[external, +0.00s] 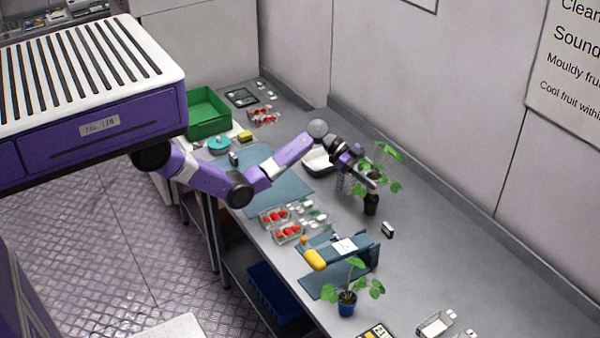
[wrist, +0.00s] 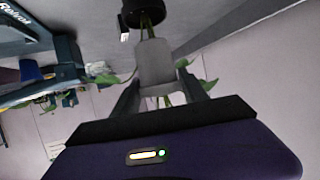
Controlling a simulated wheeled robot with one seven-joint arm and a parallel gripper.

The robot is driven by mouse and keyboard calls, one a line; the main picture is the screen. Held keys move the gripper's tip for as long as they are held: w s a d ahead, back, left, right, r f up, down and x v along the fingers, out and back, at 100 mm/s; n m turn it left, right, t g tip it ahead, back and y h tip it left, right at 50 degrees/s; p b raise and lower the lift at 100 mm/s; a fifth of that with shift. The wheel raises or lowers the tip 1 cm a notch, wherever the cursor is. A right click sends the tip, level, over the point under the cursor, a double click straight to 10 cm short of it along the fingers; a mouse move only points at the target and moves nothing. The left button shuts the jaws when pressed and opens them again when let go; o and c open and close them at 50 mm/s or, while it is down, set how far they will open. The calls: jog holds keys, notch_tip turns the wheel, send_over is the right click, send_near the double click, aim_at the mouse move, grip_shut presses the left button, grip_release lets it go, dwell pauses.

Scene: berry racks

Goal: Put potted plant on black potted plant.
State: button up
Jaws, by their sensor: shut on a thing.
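A green leafy plant in a black pot (external: 370,204) stands upright on the right part of the bench. My gripper (external: 371,181) is at this plant, just above the pot, and is shut on its stems. In the wrist view my gripper (wrist: 151,45) has the stems between its fingers, with the black pot (wrist: 142,12) beyond the fingertips and leaves on both sides. Whether the pot touches the bench is hard to tell. A second leafy plant in a blue pot (external: 347,304) stands apart, nearer the front edge. The blue pot also shows in the wrist view (wrist: 31,70).
A small dark-and-white box (external: 387,230) sits close to the black pot. A blue-grey stand (external: 360,257) with a yellow item (external: 315,260) lies between the plants. Strawberry punnets (external: 288,233) and a green crate (external: 208,114) are farther left. The right rear bench is clear.

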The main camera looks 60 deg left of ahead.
jog(key=shift+f, duration=1.5)
jog(key=shift+f, duration=0.15)
jog(key=o, duration=1.4)
jog(key=shift+r, duration=0.2)
jog(key=b+v, duration=0.1)
jog(key=v, duration=1.1)
jog(key=shift+w, duration=0.1)
